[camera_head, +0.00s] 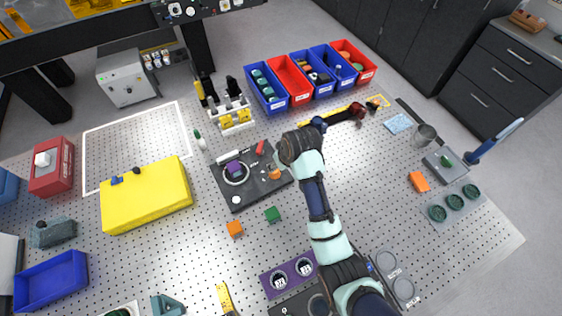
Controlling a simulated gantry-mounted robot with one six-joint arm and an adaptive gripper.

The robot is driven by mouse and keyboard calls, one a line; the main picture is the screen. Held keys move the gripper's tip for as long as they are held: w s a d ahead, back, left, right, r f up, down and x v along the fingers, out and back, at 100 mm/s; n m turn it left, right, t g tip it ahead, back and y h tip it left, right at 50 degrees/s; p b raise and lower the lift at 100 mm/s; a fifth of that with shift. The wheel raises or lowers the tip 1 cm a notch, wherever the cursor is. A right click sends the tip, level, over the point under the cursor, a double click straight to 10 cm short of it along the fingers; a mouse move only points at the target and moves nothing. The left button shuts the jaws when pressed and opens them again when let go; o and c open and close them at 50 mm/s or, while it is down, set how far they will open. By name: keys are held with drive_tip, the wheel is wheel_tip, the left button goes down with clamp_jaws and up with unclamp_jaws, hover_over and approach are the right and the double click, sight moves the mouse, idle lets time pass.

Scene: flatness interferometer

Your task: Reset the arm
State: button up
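My arm reaches from the bottom edge up to the middle of the perforated table. Its dark wrist joint is over the right side of a dark plate (228,197). My gripper (271,169) seems to be just left of that joint, low over the plate, small and partly hidden. A small orange piece (275,174) shows close by it; I cannot tell whether the fingers touch it or whether they are open.
The plate also bears a ring with a purple block (235,169). An orange cube (235,229) and a green cube (272,214) lie in front. A yellow case (146,194) is left; red and blue bins (268,99) stand behind.

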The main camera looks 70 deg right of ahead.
idle(0.4)
drive_tip(key=w+a+r+n+t, duration=0.2)
drive_tip(key=w+a+r, duration=0.2)
drive_tip(key=a, duration=0.6)
drive_tip(key=w+a+r+n+t, duration=0.2)
drive_tip(key=w+a+r, duration=0.2)
drive_tip(key=a, duration=0.5)
drive_tip(key=w+a+r+n+t, duration=0.15)
drive_tip(key=w+a+r, duration=0.25)
drive_tip(key=a, duration=0.6)
drive_tip(key=s+a+r+n+t+y, duration=0.35)
drive_tip(key=a+r, duration=0.45)
drive_tip(key=a, duration=0.5)
wheel_tip(320, 180, up, 12)
drive_tip(key=d+m+p, duration=0.1)
drive_tip(key=p, duration=1.1)
drive_tip(key=shift+w+f+h, duration=0.15)
drive_tip(key=shift+f+h, duration=0.1)
drive_tip(key=shift+h, duration=0.1)
